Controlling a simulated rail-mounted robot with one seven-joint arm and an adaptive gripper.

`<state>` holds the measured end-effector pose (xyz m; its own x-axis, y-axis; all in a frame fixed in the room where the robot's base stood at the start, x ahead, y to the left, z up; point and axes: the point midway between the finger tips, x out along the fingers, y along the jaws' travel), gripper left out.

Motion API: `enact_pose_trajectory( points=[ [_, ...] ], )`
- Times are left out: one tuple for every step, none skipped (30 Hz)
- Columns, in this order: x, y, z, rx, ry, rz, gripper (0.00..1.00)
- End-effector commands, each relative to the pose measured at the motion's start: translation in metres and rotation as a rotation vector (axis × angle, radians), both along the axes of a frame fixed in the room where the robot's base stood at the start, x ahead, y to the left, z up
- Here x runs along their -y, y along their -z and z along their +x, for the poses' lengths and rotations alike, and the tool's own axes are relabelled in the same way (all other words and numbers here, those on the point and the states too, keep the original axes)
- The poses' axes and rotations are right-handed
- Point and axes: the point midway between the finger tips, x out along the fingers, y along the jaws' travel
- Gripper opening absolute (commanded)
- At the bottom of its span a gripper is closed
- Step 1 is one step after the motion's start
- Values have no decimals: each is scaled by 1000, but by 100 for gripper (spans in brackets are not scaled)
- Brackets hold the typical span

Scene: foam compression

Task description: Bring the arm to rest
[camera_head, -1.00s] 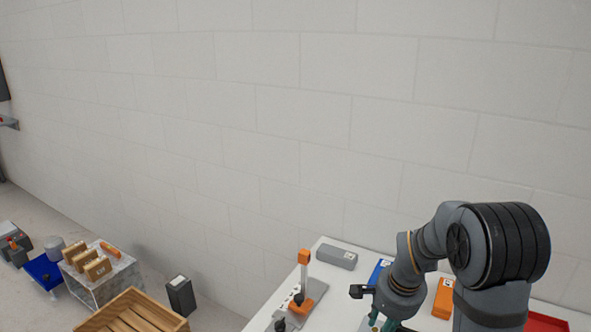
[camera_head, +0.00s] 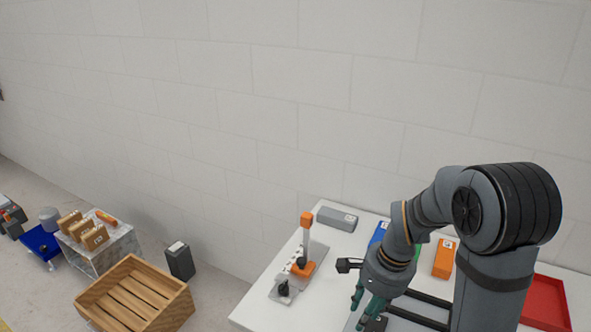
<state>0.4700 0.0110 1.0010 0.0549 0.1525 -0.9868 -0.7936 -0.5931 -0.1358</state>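My arm (camera_head: 433,205) reaches over the white table at the lower right, bent at the elbow with its wrist pointing down. My gripper (camera_head: 365,303) has green fingers that point down over the table, near its front part. The two fingers show apart, and I see nothing held between them. The finger tips are small and partly overlap dark things behind them.
On the white table (camera_head: 250,312) stand an orange-and-grey device (camera_head: 304,268), a grey box (camera_head: 337,218), an orange box (camera_head: 444,258), a blue item (camera_head: 378,232) and a red tray (camera_head: 545,303). A wooden crate (camera_head: 135,295), dark bin (camera_head: 180,261) and cart (camera_head: 100,245) stand left.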

Motion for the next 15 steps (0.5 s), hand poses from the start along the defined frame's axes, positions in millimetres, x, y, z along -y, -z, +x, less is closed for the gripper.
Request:
enact_pose_trajectory(
  points=[
    [-5,-11,3,15,-7,5,33],
    [-8,-15,4,22,-11,7,33],
    [-12,-21,6,33,-17,12,33],
    [-15,-25,8,42,-21,15,33],
    [-15,-29,10,51,-22,16,33],
    [-11,-33,15,66,-23,15,33],
    [-10,-37,18,76,-26,15,33],
    [-9,-40,21,86,-28,14,33],
    [-7,-44,24,98,-29,14,33],
    [-5,-47,27,108,-32,14,33],
    [-4,-50,30,118,-34,13,33],
    [-2,-53,33,131,-36,13,33],
    [-1,-56,35,137,-38,13,33],
    [-1,-58,37,145,-39,12,33],
    [1,-60,39,154,-42,12,33]
  ],
)
